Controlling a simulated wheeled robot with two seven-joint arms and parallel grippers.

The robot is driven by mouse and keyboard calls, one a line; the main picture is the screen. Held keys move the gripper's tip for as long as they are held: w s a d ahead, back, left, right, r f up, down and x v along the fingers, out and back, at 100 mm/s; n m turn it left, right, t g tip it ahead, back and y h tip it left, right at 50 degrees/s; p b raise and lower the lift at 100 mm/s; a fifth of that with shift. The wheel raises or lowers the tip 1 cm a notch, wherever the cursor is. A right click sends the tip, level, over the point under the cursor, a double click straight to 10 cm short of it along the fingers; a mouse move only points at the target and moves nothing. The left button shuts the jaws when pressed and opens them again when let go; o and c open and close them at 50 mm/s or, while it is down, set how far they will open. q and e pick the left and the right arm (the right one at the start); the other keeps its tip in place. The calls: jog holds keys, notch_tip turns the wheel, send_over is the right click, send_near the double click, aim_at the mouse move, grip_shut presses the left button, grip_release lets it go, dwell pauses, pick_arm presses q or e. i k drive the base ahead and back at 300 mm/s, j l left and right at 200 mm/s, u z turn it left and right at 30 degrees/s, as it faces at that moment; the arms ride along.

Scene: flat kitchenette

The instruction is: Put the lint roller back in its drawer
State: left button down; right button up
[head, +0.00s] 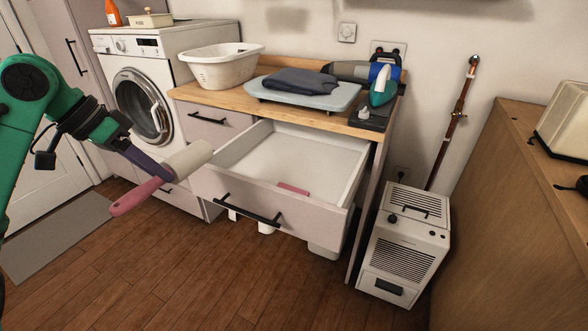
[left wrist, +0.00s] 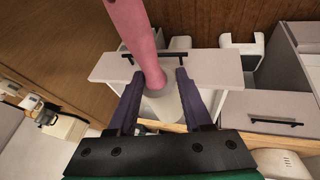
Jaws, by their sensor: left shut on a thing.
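The lint roller, with a pink handle (head: 140,195) and a white roll (head: 190,158), is in my left gripper (head: 160,174), which is shut on it. It is held tilted in the air to the left of the open drawer, the handle pointing down and left. The left wrist view shows the roller (left wrist: 132,30) between both fingers (left wrist: 160,78). The drawer (head: 262,200) under the wooden worktop is pulled out, with a white interior and a black bar handle. A small pink object (head: 292,188) lies inside it. My right gripper does not show.
On the worktop (head: 260,105) are a white basket (head: 222,68), an ironing board with folded dark cloth (head: 300,80), and an iron (head: 383,85). A washing machine (head: 140,95) stands behind at left. A white heater-like unit (head: 405,240) stands right of the drawer. Most of the drawer is empty.

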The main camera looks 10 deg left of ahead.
aim_at(258, 175)
jog(key=i+l, duration=0.2)
jog(key=i, duration=0.3)
jog(key=i+l, duration=0.25)
jog(key=i, duration=0.2)
